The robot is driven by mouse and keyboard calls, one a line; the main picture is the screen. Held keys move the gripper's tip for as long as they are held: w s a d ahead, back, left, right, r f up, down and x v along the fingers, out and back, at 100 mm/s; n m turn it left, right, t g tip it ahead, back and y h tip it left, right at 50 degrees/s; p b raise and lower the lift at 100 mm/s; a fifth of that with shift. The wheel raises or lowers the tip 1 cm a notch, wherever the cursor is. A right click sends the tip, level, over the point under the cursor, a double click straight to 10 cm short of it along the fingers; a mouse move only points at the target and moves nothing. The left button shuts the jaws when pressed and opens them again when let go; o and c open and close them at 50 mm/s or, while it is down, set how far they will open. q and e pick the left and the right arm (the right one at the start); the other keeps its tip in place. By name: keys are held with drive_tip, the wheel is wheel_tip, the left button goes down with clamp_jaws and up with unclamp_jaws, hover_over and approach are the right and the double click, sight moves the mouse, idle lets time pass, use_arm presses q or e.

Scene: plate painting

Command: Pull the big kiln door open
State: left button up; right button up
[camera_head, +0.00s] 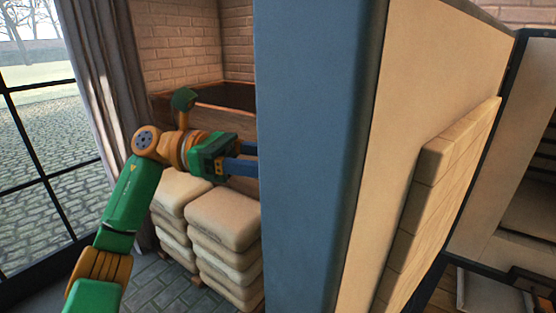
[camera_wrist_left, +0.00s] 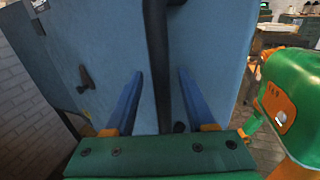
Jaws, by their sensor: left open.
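The big kiln door (camera_head: 310,150) stands swung open across the middle of the head view, its blue edge towards me and its pale lining (camera_head: 425,75) facing right. My left gripper (camera_head: 250,160) is on the outer side of the door, its fingertips partly hidden behind the edge. In the left wrist view the door's blue outer face (camera_wrist_left: 105,50) fills the middle. A dark upright handle bar (camera_wrist_left: 158,60) runs between the two blue fingers of the open left gripper (camera_wrist_left: 161,75), with a gap visible on both sides. My right gripper is not in view.
The kiln opening (camera_head: 535,190) with its shelves is at the right. Stacked pale sacks (camera_head: 222,222) stand on the floor below my left arm. A window (camera_head: 40,140) and a curtain (camera_head: 95,70) are at the left.

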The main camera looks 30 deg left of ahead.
use_arm(q)
drive_tip(key=v, duration=0.7)
drive_tip(key=shift+a, duration=0.1)
